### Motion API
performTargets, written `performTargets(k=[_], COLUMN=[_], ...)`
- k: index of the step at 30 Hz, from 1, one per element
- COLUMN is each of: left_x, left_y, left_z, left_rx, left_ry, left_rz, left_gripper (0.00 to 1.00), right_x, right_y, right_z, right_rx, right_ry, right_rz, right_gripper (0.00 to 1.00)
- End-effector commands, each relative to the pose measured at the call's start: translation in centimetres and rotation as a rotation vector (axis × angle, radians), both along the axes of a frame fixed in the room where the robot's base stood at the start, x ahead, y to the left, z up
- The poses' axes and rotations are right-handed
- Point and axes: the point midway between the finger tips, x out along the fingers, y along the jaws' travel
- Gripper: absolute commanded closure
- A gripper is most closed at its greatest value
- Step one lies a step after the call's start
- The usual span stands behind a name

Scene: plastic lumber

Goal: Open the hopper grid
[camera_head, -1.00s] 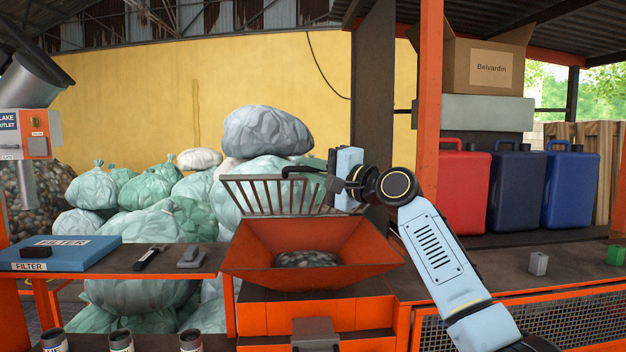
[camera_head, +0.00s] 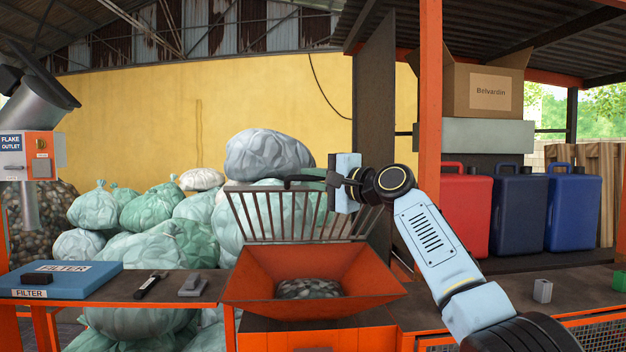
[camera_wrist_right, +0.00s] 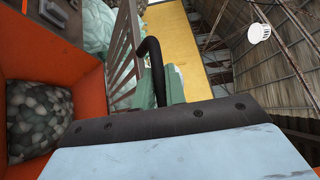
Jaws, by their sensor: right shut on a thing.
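The hopper grid (camera_head: 285,215) is a dark barred frame tilted up at the back edge of the orange hopper (camera_head: 250,278). Dark flakes (camera_head: 307,288) lie in the open hopper; they also show in the right wrist view (camera_wrist_right: 38,115). My right gripper (camera_head: 322,181) is at the grid's upper right, shut on its black handle (camera_head: 300,180). My left gripper is not in view.
An orange post (camera_head: 429,120) stands right behind my right arm. Red (camera_head: 464,210) and blue canisters (camera_head: 572,210) stand on the right bench. A blue filter box (camera_head: 70,279) and small tools lie on the left shelf. Stacked bags (camera_head: 265,155) fill the space behind the grid.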

Motion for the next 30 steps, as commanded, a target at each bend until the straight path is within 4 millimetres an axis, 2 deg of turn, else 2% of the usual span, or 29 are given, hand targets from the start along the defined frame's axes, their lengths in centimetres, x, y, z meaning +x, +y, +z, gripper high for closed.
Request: performTargets(k=[1,2,7,15,20,30], left_x=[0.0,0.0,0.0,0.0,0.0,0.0], left_y=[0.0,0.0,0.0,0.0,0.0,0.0], left_z=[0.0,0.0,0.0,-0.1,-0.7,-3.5], left_rx=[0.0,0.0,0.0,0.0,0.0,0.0], left_ry=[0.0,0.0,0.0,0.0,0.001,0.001], left_rz=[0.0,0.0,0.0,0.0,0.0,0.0], left_gripper=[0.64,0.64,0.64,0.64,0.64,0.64], right_x=[0.0,0.0,0.0,-0.1,-0.6,-4.3], right_y=[0.0,0.0,0.0,-0.1,-0.8,-4.5], right_z=[0.0,0.0,0.0,0.0,-0.1,-0.4], right_rx=[-0.001,-0.001,-0.001,0.001,0.002,0.002], right_ry=[-0.001,-0.001,-0.001,-0.002,-0.006,-0.008], right_rz=[-0.001,-0.001,-0.001,-0.001,-0.002,-0.004], right_gripper=[1.0,0.86,0.66,0.66,0.66,0.66])
